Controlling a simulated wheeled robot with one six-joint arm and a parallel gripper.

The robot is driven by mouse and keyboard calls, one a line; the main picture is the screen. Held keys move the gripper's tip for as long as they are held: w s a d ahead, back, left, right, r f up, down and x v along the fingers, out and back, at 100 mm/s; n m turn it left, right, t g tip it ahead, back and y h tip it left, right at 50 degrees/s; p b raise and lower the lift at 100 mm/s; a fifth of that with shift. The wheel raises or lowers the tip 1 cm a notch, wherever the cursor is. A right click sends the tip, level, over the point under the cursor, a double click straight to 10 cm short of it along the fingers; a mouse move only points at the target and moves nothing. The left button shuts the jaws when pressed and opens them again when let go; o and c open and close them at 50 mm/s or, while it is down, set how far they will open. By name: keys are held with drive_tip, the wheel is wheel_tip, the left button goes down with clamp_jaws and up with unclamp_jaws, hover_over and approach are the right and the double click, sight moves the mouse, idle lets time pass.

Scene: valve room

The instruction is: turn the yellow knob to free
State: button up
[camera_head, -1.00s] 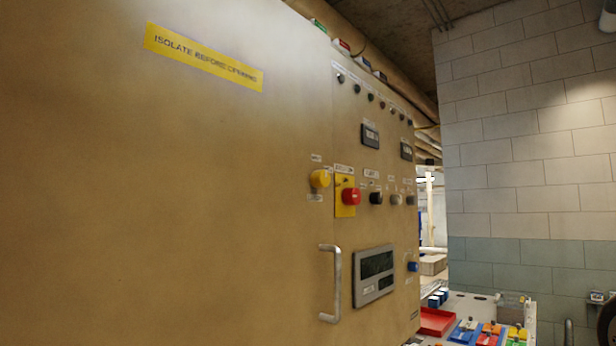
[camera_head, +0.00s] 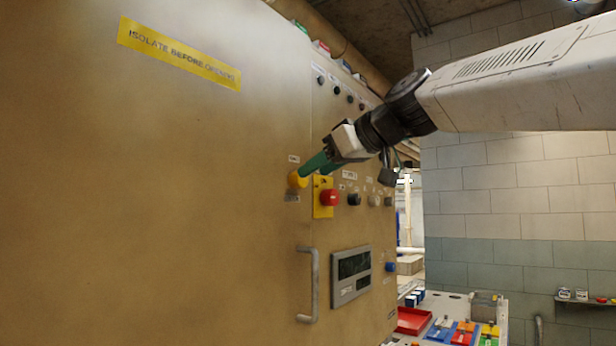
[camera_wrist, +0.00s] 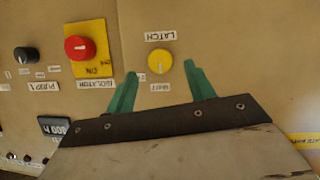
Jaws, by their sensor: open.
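The yellow knob (camera_head: 297,180) is on the tan cabinet panel, left of the red knob on its yellow plate. In the wrist view, which shows the panel upside down, the yellow knob (camera_wrist: 160,62) has a "LATCH" label on one side and a partly hidden label on the other. My gripper (camera_head: 309,168) has green fingers reaching toward the yellow knob from the right. In the wrist view my gripper (camera_wrist: 158,76) is open, with one fingertip on each side of the knob. I cannot tell how deep the fingers reach around it.
The red isolator knob (camera_head: 329,198) on a yellow plate sits close beside the yellow knob. A black knob (camera_head: 354,200) is further right. A metal handle (camera_head: 309,285) sticks out below. A display (camera_head: 351,276) is set in the panel.

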sight(298, 180)
drive_tip(key=x, duration=0.3)
drive_tip(key=shift+w+a+f, duration=0.2)
drive_tip(key=shift+w+a, duration=0.05)
drive_tip(key=shift+a, duration=0.05)
drive_tip(key=c, duration=1)
